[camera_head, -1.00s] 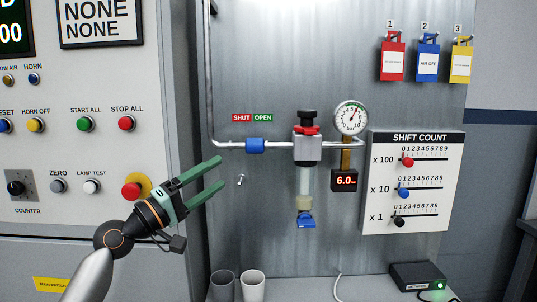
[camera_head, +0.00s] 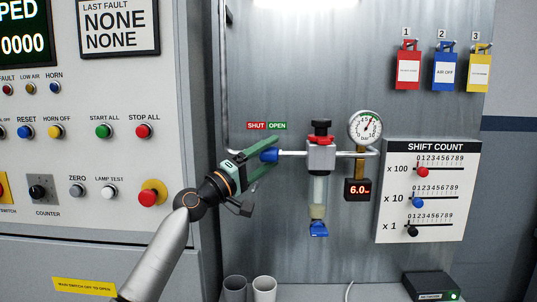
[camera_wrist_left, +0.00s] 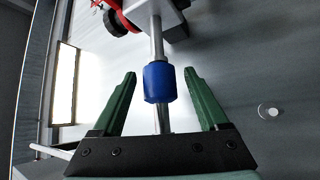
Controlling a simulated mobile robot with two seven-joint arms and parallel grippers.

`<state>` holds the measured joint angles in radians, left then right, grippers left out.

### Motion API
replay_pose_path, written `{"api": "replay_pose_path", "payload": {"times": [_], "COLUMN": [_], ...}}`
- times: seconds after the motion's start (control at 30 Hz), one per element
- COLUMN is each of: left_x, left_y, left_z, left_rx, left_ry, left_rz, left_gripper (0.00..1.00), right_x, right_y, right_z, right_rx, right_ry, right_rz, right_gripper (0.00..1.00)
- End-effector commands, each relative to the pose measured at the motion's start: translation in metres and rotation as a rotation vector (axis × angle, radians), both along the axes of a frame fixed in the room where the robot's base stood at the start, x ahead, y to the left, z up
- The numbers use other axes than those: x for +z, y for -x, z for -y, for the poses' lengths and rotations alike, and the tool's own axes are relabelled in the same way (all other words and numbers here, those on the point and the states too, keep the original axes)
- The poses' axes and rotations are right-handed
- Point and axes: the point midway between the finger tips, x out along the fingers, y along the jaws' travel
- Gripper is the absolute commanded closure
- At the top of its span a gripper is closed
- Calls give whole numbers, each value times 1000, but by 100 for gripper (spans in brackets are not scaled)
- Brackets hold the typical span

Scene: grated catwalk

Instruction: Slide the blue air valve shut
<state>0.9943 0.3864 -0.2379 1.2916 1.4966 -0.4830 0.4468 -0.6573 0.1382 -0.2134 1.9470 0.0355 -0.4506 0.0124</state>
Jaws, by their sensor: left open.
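The blue air valve (camera_head: 269,155) is a small sleeve on a horizontal grey pipe, below a red SHUT (camera_head: 256,126) and green OPEN (camera_head: 277,126) label. It sits below where the two labels meet, slightly toward OPEN. My left gripper (camera_head: 264,157) has its green fingers around the valve, partly hiding it. In the left wrist view, the valve (camera_wrist_left: 159,82) lies between the two spread fingers (camera_wrist_left: 159,74), with a gap on each side. My right gripper is not in view.
Right of the valve are a regulator (camera_head: 321,155) with a red collar, a pressure gauge (camera_head: 365,128) and a 6.0 display (camera_head: 357,190). A control panel (camera_head: 110,205) with buttons, including a red emergency knob (camera_head: 152,197), stands left. Two cups (camera_head: 264,288) stand below.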

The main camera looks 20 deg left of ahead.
Motion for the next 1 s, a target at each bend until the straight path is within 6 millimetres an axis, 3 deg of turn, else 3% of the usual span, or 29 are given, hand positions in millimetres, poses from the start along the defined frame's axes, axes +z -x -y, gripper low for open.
{"api": "replay_pose_path", "payload": {"times": [0.27,0.9,1.0], "left_x": [0,0,0], "left_y": [-1,-1,-1], "left_z": [1,0,0], "left_rx": [0,0,0], "left_ry": [-1,-1,-1], "left_rz": [0,0,0], "left_gripper": [23,95,100], "right_x": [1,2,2], "right_y": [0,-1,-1], "right_z": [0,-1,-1], "right_rx": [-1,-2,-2], "right_ry": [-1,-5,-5], "right_rz": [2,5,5], "right_gripper": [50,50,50]}}
